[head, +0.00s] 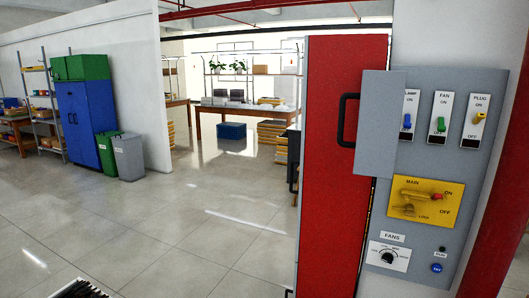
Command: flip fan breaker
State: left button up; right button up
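The fan breaker (440,124) is a green toggle on a white plate marked FAN, with ON at the top. It sits in the lower part of its plate, away from the ON mark. The grey electrical panel (428,164) is on the right, with its grey cover (376,125) swung out to the left. A blue lamp toggle (406,121) is to the left of the fan breaker, its plate partly hidden by the cover. A yellow plug toggle (479,118) is to the right and sits higher on its plate. Neither gripper is in view.
Below are a yellow main switch plate (424,202), a FANS dial (388,257) and a blue button (437,268). A tall red cabinet door (343,170) with a black handle (342,120) stands left of the panel.

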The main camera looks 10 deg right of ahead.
aim_at(441, 127)
jog(key=i+z, duration=0.15)
jog(key=z, duration=0.6)
jog(key=i+j+z, duration=0.8)
jog(key=i, duration=0.2)
jog(key=i+j, duration=0.45)
jog(key=l, duration=0.75)
